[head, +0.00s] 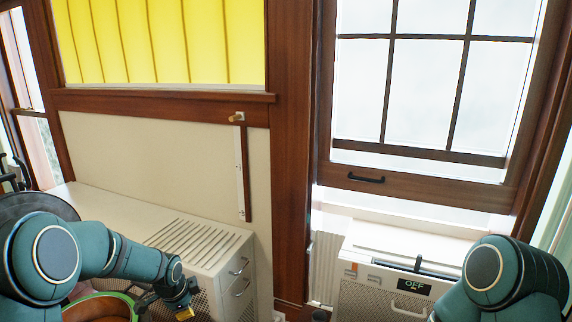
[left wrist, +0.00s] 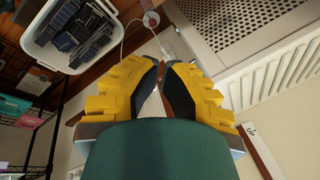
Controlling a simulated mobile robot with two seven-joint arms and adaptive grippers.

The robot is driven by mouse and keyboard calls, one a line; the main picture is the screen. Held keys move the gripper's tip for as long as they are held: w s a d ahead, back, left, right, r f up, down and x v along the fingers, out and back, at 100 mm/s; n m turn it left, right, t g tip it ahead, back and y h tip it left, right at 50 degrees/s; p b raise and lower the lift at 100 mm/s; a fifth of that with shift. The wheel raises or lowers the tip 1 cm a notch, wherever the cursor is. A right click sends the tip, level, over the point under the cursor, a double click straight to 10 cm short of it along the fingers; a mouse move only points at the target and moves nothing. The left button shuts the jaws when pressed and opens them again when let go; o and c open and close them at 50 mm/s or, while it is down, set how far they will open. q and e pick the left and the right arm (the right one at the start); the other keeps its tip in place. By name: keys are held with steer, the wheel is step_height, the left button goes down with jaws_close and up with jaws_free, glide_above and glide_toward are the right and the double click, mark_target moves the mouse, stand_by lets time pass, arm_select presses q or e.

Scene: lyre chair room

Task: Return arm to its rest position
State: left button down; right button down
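My left arm comes in at the lower left of the head view and reaches low in front of the white cabinet. My left gripper (head: 186,311) is at the bottom edge there, partly cut off, with a bit of yellow showing. In the left wrist view its two yellow fingers with dark pads (left wrist: 161,68) lean towards each other with a narrow gap at the tips. I see nothing held between them. My right arm shows only as a teal joint at the lower right of the head view. Its gripper is out of the picture.
A white cabinet (head: 140,218) with a slotted top stands beside my left arm. A round container (head: 103,306) is below that arm. A white unit with an OFF label (head: 376,254) stands under the window. The left wrist view shows a white bin (left wrist: 57,57) of dark items.

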arm_select(q)
steer(key=s+d+f+n+h+b, duration=0.2)
steer(key=s+d+f+n, duration=0.4)
steer(key=s+d+f, duration=0.55)
steer(key=s+d+f+n+h+b, duration=0.1)
steer(key=s+d+f+n, duration=0.1)
steer(key=s+f+n, duration=0.2)
steer(key=s+d+f+n+g+b, duration=0.1)
steer(key=s+d+f+n+b, duration=0.1)
steer(key=s, duration=0.8)
step_height(320, 180, down, 3)
steer(key=d+n, duration=0.1)
steer(key=n, duration=0.1)
steer(key=shift+d+n+h, duration=0.2)
steer(key=shift+n+h, duration=0.2)
steer(key=shift+s+a, duration=0.1)
